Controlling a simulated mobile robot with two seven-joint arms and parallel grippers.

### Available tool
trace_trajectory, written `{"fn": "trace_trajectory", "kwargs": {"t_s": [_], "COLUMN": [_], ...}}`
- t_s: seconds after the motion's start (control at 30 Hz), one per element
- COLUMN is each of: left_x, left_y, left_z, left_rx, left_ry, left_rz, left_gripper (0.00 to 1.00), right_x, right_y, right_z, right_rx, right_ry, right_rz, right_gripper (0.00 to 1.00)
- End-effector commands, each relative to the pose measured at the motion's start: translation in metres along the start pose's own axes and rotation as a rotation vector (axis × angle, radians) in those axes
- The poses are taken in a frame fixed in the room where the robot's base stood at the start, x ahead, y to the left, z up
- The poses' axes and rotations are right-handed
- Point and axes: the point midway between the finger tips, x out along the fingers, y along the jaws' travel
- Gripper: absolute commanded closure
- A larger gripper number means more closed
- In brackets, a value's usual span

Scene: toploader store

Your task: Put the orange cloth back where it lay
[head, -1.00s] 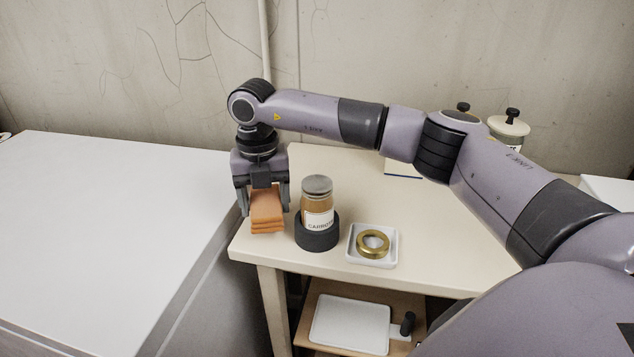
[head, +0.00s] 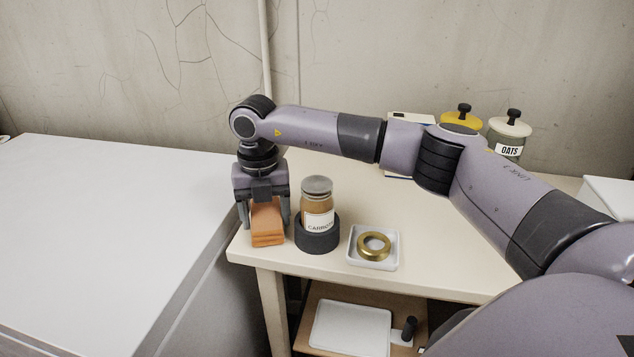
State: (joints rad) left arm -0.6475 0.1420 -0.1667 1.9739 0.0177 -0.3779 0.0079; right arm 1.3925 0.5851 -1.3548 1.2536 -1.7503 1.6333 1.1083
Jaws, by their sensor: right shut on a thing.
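The orange cloth (head: 268,225), folded in layers, is at the front left corner of the cream table (head: 335,270). My right gripper (head: 265,218) points down over it and is shut on it, with a finger on either side. The cloth is at or just above the table top; I cannot tell whether it touches. My left gripper is not in the picture.
A white dish (head: 372,261) with a brass ring (head: 373,245) is further right. A white chest top (head: 110,230) lies left, across a gap. An oats jar (head: 509,140) stands behind.

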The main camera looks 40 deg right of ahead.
Motion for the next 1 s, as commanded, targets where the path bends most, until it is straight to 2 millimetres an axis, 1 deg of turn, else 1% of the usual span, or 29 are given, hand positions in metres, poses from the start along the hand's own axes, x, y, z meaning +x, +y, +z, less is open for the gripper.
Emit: {"fn": "trace_trajectory", "kwargs": {"t_s": [0.37, 0.4, 0.47, 0.87, 1.0], "left_x": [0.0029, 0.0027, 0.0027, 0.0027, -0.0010], "left_y": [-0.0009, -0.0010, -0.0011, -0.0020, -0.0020], "left_z": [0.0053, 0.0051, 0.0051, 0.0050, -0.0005], "left_rx": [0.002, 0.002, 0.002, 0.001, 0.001], "left_ry": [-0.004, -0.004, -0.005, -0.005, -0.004], "left_rz": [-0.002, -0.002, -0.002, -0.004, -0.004], "left_gripper": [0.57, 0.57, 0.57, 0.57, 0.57], "right_x": [0.0066, 0.0059, 0.0058, 0.0060, -0.0007], "right_y": [0.0001, 0.0002, 0.0001, 0.0000, 0.0001], "right_z": [0.0000, 0.0001, 0.0000, -0.0001, 0.0000], "right_rx": [0.000, 0.000, 0.000, 0.000, 0.000], "right_ry": [0.000, -0.001, 0.000, 0.000, 0.000], "right_rz": [0.000, 0.000, 0.000, 0.000, 0.000], "right_gripper": [0.62, 0.22, 0.03, 0.02, 0.02]}}
